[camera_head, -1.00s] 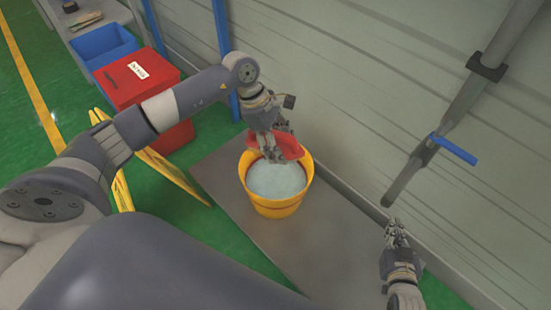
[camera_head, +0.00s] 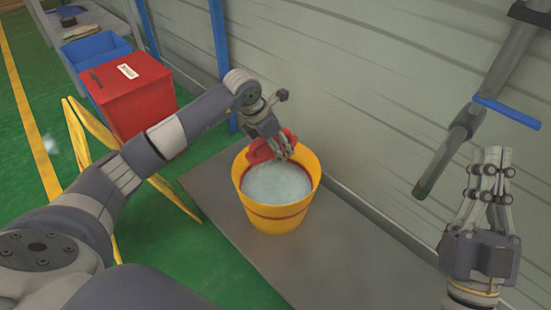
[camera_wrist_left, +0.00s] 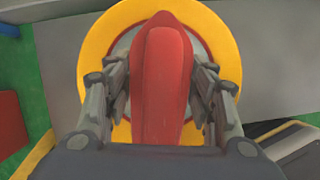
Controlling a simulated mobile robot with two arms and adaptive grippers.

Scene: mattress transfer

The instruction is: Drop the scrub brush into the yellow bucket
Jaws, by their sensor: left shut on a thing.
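The yellow bucket (camera_head: 268,212) stands upright on a grey platform, with pale water or foam inside and a red band around it. My left gripper (camera_head: 283,150) is shut on the red scrub brush (camera_head: 262,151) at the bucket's back rim. In the left wrist view the brush (camera_wrist_left: 162,85) lies between the two fingers, over the bucket's opening, with the yellow rim (camera_wrist_left: 95,60) around it. The brush's underside is hidden. My right gripper (camera_head: 490,165) is empty at the right, apart from the bucket, its fingers pointing up; its opening is unclear.
The grey platform (camera_head: 285,265) has free room in front and to the right. A red box (camera_head: 133,100) and a blue bin (camera_head: 95,50) stand at the back left. A yellow folding sign (camera_head: 90,130) is left of the bucket. A wall with a grey pipe (camera_head: 465,125) rises behind.

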